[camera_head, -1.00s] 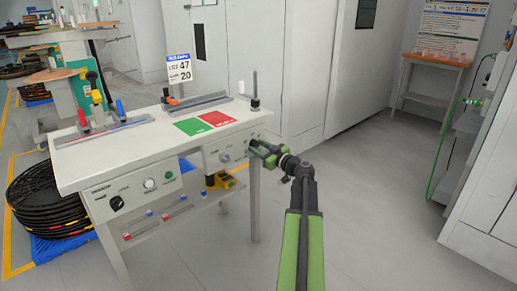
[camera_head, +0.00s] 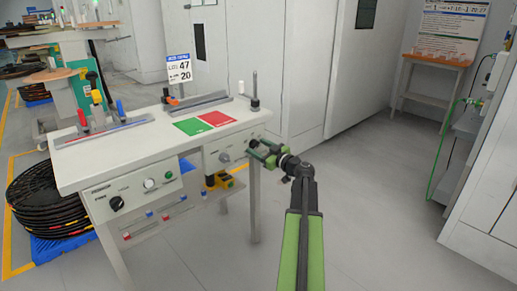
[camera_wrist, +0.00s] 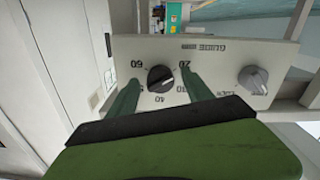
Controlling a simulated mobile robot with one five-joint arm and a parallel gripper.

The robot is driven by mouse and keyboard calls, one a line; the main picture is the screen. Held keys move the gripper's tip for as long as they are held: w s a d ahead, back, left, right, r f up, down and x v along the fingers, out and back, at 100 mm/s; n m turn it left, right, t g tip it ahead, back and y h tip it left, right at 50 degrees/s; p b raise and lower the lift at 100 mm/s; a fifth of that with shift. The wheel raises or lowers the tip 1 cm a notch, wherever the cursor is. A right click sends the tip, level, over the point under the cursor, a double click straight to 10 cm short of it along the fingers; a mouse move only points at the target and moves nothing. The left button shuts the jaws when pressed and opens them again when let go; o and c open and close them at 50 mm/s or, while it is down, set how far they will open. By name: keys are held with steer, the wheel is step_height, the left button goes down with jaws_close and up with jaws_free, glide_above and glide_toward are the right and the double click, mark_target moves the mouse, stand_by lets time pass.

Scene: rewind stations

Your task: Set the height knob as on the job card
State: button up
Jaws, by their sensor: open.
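In the wrist view, a round black knob (camera_wrist: 160,78) sits on a pale panel (camera_wrist: 215,58). A scale around it, seen upside down, reads 20, 40 and 60, with "GUIDE" and "mm" printed beside it. My gripper (camera_wrist: 160,79) is open, with one finger on each side of this knob; I cannot tell whether they touch it. In the head view my gripper (camera_head: 262,149) is at the right end of the bench's front panel and mostly hides that knob. The job card (camera_head: 180,69) stands behind the bench and shows 47 above 20; its small labels are unreadable.
A grey knob (camera_wrist: 253,79) is beside the black one. The bench (camera_head: 130,150) carries a green mat (camera_head: 194,126) and a red mat (camera_head: 217,118). Another black knob (camera_head: 117,203) is on the left panel. Black reels (camera_head: 48,205) are stacked at left. The floor at right is clear.

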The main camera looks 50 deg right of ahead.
steer(key=s+a, duration=0.1)
steer(key=s, duration=1.6)
steer(key=shift+s+a, duration=0.15)
steer(key=shift+s, duration=0.05)
steer(key=w+a+f+g+y, duration=0.25)
steer(key=w+a+f, duration=0.2)
steer(key=a, duration=0.45)
steer(key=w+a+f+g+y+p, duration=0.1)
steer(key=w+a+f+g+y, duration=0.15)
steer(key=w+a, duration=0.4)
steer(key=w+a+f+g+y, duration=0.2)
steer(key=w+a+f+g, duration=0.15)
steer(key=a, duration=0.75)
steer(key=s+a+f+m+g+h+p, duration=0.1)
steer(key=s+a+f+g+h, duration=0.15)
steer(key=a, duration=0.65)
steer(key=s+a+f+g+h+p, duration=0.15)
steer(key=a+f+g, duration=0.25)
steer(key=a, duration=0.6)
steer(key=s+a+f+m+g+h+p, duration=0.1)
steer(key=a+f+g+h, duration=0.15)
steer(key=a, duration=0.65)
step_height(320, 180, up, 37)
steer(key=p, duration=3.6)
steer(key=shift+w+d+y+p, duration=0.2)
steer(key=shift+d+y+p, duration=0.1)
steer(key=shift+y+p, duration=0.1)
